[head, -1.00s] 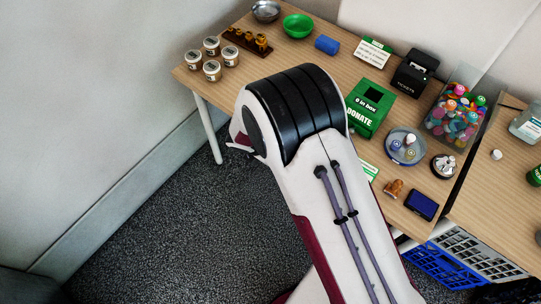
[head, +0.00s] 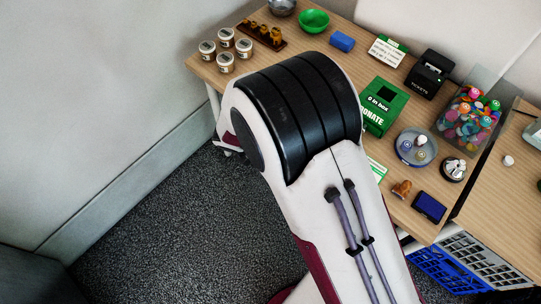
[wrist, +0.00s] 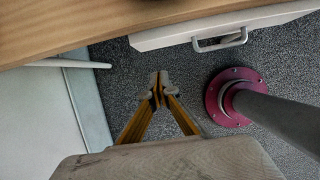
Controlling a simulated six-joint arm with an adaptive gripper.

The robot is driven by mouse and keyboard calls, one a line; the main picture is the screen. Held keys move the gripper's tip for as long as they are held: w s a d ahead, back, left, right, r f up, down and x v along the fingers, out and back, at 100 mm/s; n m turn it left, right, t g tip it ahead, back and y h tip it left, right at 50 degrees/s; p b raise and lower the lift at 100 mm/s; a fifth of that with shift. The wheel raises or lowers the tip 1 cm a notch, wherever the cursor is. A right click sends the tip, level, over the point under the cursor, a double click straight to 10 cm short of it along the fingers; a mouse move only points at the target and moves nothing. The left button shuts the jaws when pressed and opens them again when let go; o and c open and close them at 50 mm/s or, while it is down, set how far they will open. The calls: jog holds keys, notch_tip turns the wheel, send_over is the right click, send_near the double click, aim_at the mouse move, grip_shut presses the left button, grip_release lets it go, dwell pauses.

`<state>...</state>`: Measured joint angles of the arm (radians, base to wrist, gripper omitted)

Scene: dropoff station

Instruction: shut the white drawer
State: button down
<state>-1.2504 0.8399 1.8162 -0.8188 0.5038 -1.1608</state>
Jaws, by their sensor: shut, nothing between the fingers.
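The white drawer (wrist: 185,35) shows in the wrist view at the upper right, under the edge of the wooden tabletop (wrist: 90,25). Its front carries a grey bar handle (wrist: 220,43). How far it stands out from the table is hard to tell. My gripper (wrist: 158,84) is shut and empty, with its fingertips together over the dark floor, left of and below the handle in the picture. It appears apart from the drawer. In the head view my arm hides the gripper, and I cannot make out the drawer there.
A dark round post on a maroon base (wrist: 232,97) stands right of my gripper in the wrist view. The table holds jars (head: 226,62), a green donation box (head: 383,106) and a clear bin of toys (head: 470,112). Blue and white crates (head: 440,267) sit below at right.

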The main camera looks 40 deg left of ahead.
jog(key=shift+v, duration=2.15)
jog(key=c, duration=2.8)
grip_release()
